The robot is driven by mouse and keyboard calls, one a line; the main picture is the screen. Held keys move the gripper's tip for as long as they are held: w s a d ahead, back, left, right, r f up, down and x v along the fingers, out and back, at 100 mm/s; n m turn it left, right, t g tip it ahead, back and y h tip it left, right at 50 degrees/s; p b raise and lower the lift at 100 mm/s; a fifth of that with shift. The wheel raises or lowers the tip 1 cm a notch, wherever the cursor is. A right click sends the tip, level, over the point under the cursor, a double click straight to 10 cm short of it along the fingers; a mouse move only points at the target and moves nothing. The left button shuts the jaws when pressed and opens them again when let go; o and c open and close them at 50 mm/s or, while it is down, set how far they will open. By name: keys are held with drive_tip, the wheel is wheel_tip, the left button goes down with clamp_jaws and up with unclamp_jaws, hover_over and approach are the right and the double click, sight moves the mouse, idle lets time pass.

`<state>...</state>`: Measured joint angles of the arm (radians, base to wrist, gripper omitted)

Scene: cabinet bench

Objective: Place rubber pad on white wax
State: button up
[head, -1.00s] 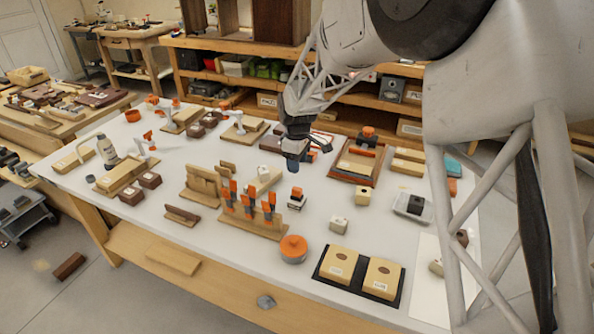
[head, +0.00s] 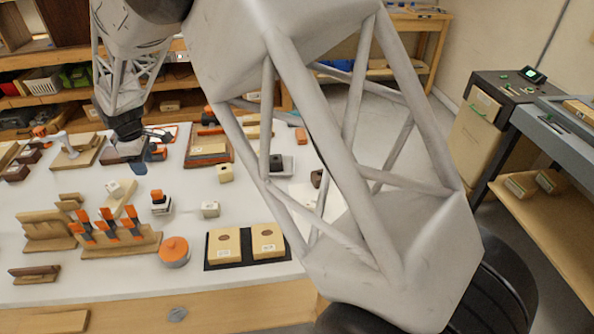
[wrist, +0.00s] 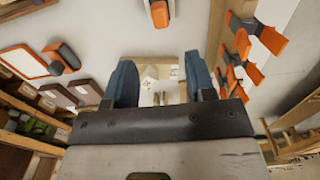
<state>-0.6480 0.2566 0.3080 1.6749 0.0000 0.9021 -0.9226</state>
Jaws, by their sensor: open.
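My gripper (wrist: 160,85) is open and empty, with two blue fingers spread apart. In the head view, my gripper (head: 145,160) hangs above the back middle of the white table. A second whitish block (head: 210,209) stands nearer the front. I cannot tell which of these is the white wax. A small black block (head: 276,160) sits on a grey tray farther right; I cannot confirm it is the rubber pad. Between the fingers in the wrist view, small pale pieces (wrist: 152,75) show below, too unclear to name.
Orange clamps on a wooden rack (head: 110,235), a round orange-lidded tin (head: 174,250) and a black mat with two wooden blocks (head: 246,261) crowd the front. A wooden tray (head: 208,156) stands behind. Part of the table's right side is hidden by my arm.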

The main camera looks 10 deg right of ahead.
drive_tip(key=s+d+r+m, duration=0.3)
drive_tip(key=s+d+r, duration=0.15)
drive_tip(key=d, duration=0.55)
drive_tip(key=s+d+r+m+t, duration=0.1)
drive_tip(key=s+d+r+m, duration=0.2)
drive_tip(key=d+r, duration=0.55)
drive_tip(key=s+d+r+m, duration=0.3)
drive_tip(key=d, duration=0.9)
drive_tip(key=s+d+m, duration=0.4)
drive_tip(key=s+d, duration=0.6)
drive_tip(key=s, duration=0.3)
drive_tip(key=s+d+m+t, duration=0.1)
drive_tip(key=s+d+m, duration=0.4)
drive_tip(key=s+d, duration=0.5)
drive_tip(key=s, duration=0.3)
drive_tip(key=shift+f+t, duration=0.25)
drive_tip(key=shift+t, duration=0.05)
